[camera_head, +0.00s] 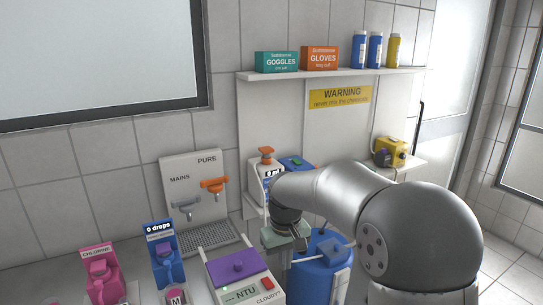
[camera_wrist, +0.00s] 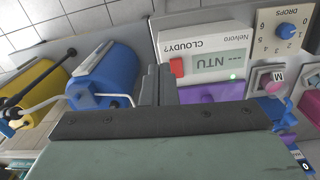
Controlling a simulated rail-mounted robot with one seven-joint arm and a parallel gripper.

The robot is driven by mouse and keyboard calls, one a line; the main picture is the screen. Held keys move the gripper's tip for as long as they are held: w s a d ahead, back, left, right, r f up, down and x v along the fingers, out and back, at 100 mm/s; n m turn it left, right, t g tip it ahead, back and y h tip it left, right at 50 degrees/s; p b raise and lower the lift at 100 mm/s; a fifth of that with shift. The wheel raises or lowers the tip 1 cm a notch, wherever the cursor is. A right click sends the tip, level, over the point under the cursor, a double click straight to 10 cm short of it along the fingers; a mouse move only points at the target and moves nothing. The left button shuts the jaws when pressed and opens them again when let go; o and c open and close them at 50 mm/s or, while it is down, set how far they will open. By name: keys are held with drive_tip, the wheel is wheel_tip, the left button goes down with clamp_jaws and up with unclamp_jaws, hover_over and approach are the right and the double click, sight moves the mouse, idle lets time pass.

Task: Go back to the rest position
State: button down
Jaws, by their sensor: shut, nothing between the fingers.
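My gripper (camera_head: 286,238) hangs from my arm, pointing down, between the turbidity meter (camera_head: 238,277) and the blue drum (camera_head: 320,265) in the head view. In the wrist view its fingertips (camera_wrist: 166,84) are together with nothing held between them. The turbidity meter, marked NTU and CLOUDY?, also shows in the wrist view (camera_wrist: 205,55), with its red button and purple lid. The blue drum with its tap-like fitting is beside the fingers in the wrist view (camera_wrist: 108,75). My arm hides part of the bench and rack.
Pink chlorine (camera_head: 100,275) and blue drops (camera_head: 164,255) dispensers stand at left. The PURE/MAINS tap panel (camera_head: 195,190) is behind. An orange-topped bottle (camera_head: 265,170) stands close behind my arm. A shelf (camera_head: 335,73) holds boxes and bottles.

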drive_tip(key=s+d+m, duration=0.1)
drive_tip(key=s+d, duration=0.3)
drive_tip(key=s, duration=0.5)
drive_tip(key=s+d+m, duration=0.2)
drive_tip(key=s+d, duration=0.1)
drive_tip(key=s, duration=0.6)
drive_tip(key=s+d+m, duration=0.1)
drive_tip(key=s+d, duration=0.3)
drive_tip(key=s, duration=0.4)
drive_tip(key=shift+s+d+f+t, duration=0.35)
drive_tip(key=shift+s+t, duration=0.05)
